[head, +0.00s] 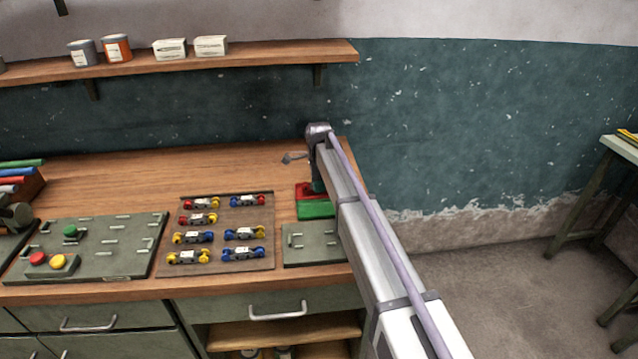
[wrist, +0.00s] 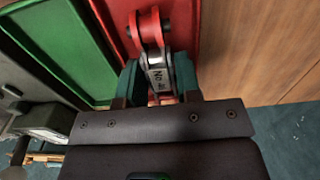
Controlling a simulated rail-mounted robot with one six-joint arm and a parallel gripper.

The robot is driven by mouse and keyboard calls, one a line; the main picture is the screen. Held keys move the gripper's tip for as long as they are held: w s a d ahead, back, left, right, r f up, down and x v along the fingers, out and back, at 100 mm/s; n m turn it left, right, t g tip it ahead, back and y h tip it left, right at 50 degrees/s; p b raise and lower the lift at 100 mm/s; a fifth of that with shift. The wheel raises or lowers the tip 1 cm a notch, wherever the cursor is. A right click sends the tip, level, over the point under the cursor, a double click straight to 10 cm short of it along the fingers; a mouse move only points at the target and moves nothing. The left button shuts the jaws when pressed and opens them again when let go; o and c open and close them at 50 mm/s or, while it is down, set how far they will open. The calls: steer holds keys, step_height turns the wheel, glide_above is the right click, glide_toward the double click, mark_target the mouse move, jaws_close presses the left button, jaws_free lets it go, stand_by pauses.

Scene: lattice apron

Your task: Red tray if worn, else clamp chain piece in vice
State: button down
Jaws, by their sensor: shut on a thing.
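In the wrist view my gripper (wrist: 158,82) is shut on a chain piece (wrist: 150,35) with red end links and a pale label that seems to read "No 4". The piece is over the red tray (wrist: 185,25); I cannot tell if it touches it. The green tray (wrist: 60,45) lies to the left. In the head view the red tray (head: 305,189) is behind the green tray (head: 316,209) at the bench's right end, and my arm hides the gripper and held piece. I cannot make out a vice for certain.
A brown board (head: 218,225) holds several chain pieces with red, blue or yellow ends. Left of it is a grey-green panel (head: 110,245) with green, red and yellow knobs. A small grey plate (head: 308,243) lies before the trays. The bench behind the board is clear; a shelf (head: 230,58) hangs above.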

steer(key=shift+f, duration=0.45)
steer(key=c, duration=0.7)
jaws_free()
steer(key=shift+c, duration=0.2)
step_height(320, 180, up, 11)
steer(key=p, duration=1)
steer(key=shift+p, duration=0.35)
